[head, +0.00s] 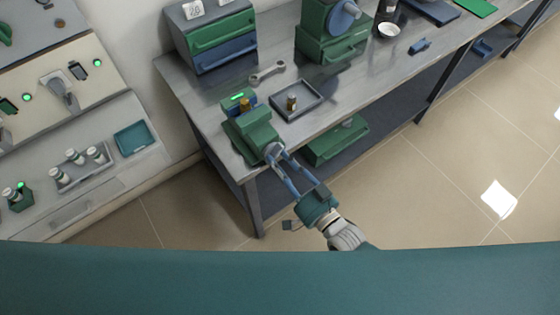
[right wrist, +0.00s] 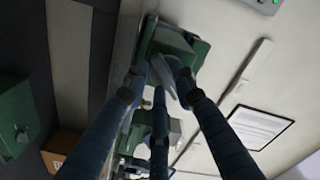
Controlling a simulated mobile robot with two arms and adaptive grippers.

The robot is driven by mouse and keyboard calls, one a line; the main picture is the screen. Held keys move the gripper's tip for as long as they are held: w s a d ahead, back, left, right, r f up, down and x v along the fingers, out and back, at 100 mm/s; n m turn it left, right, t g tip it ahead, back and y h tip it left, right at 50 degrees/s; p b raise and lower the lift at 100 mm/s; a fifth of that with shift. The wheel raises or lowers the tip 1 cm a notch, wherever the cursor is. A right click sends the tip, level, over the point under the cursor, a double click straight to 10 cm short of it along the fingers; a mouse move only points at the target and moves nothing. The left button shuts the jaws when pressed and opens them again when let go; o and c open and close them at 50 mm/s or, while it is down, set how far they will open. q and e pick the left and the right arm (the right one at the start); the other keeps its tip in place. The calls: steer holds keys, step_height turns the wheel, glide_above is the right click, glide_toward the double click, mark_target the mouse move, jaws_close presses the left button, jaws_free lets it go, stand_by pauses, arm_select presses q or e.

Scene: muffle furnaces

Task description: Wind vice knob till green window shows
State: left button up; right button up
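The green vice (head: 250,133) stands at the near left corner of the grey bench. Its pale grey knob (head: 273,151) faces the front edge. My right gripper (head: 278,157) reaches up to the knob with its blue fingers closed in around it. In the right wrist view the fingertips sit against the grey knob (right wrist: 163,80), with the green vice body (right wrist: 180,42) beyond. A small brass piece (head: 245,105) stands at the vice top. My left gripper is out of view.
A grey tray (head: 313,98) with a small brass piece lies right of the vice, near a wrench (head: 267,72). A drawer unit (head: 218,45) and a green machine (head: 330,30) stand behind. Floor in front of the bench is clear.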

steer(key=shift+o, duration=0.5)
steer(key=v, duration=1.2)
steer(key=s+d+f+n+g+h, duration=0.1)
steer(key=s+d+f+g+h, duration=0.15)
steer(key=d+f, duration=0.7)
steer(key=s+d+f+n+g+h, duration=0.15)
steer(key=f+h, duration=0.25)
steer(key=f, duration=1.3)
steer(key=s+d+f+g+h, duration=0.1)
steer(key=s+f+g, duration=0.2)
steer(key=s+f, duration=0.2)
steer(key=s+d+f+n+g+h, duration=0.1)
steer(key=s+d+f+g, duration=0.1)
steer(key=s+f, duration=0.4)
steer(key=s+d+f+g+h, duration=0.2)
steer(key=s+f+g, duration=0.2)
steer(key=s, duration=1)
steer(key=shift+d+f+g, duration=0.25)
steer(key=shift+f+g, duration=0.05)
steer(key=shift+f, duration=0.65)
